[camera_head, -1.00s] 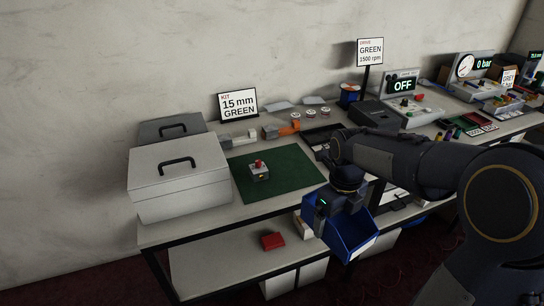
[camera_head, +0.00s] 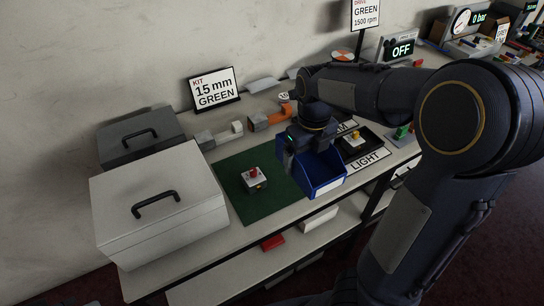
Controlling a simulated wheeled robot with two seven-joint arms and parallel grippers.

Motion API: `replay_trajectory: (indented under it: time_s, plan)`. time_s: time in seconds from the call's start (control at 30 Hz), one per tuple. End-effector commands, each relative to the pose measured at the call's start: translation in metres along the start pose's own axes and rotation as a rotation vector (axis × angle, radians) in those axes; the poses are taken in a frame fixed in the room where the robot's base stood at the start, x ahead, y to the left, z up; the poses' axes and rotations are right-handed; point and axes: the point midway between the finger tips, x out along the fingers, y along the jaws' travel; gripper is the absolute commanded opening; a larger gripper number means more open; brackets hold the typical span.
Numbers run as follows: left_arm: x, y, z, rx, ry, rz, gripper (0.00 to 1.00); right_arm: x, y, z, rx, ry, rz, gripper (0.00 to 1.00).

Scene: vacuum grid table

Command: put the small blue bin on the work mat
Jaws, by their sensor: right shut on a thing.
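The small blue bin (camera_head: 325,176) is in my right gripper (camera_head: 291,160), which is shut on it at its left wall. The bin is over or at the right edge of the green work mat (camera_head: 232,202); I cannot tell whether it touches the surface. A small grey box with a red button (camera_head: 254,180) sits on the mat, left of the bin. The gripper's fingertips are partly hidden by the wrist and bin. My left gripper does not show.
A large white case (camera_head: 160,215) with a black handle stands left of the mat, with a grey case (camera_head: 138,136) behind it. A black tray (camera_head: 362,145) lies right of the bin. Blocks line the back. The mat's front left part is bare.

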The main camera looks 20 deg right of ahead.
Motion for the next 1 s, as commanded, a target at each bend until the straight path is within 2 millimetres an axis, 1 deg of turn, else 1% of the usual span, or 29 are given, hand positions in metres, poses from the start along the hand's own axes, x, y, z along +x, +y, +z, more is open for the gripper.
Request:
replay_trajectory:
  time_s: [0.17, 0.37, 0.4, 0.5, 0.6, 0.7, 0.87, 1.0]
  plan:
    - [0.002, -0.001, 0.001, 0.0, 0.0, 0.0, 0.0, 0.02, -0.015, 0.036, 0.005, 0.007, -0.007, 0.66]
    - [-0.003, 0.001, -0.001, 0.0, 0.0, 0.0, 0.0, 0.041, -0.031, 0.083, 0.002, 0.006, -0.004, 0.66]
    - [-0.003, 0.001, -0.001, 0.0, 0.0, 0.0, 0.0, 0.051, -0.032, 0.088, 0.002, 0.007, -0.003, 0.66]
    - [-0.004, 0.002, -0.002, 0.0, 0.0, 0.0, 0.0, 0.069, -0.037, 0.102, 0.001, 0.005, -0.002, 0.66]
    - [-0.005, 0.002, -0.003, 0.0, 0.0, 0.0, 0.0, 0.082, -0.04, 0.113, -0.001, 0.004, -0.002, 0.66]
    - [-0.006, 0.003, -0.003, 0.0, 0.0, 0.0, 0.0, 0.089, -0.042, 0.119, -0.001, 0.001, -0.002, 0.66]
    - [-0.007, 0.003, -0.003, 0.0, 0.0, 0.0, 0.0, 0.097, -0.044, 0.125, 0.0, 0.001, -0.001, 0.66]
    - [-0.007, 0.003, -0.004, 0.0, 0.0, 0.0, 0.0, 0.118, -0.044, 0.125, 0.0, 0.004, 0.0, 0.66]
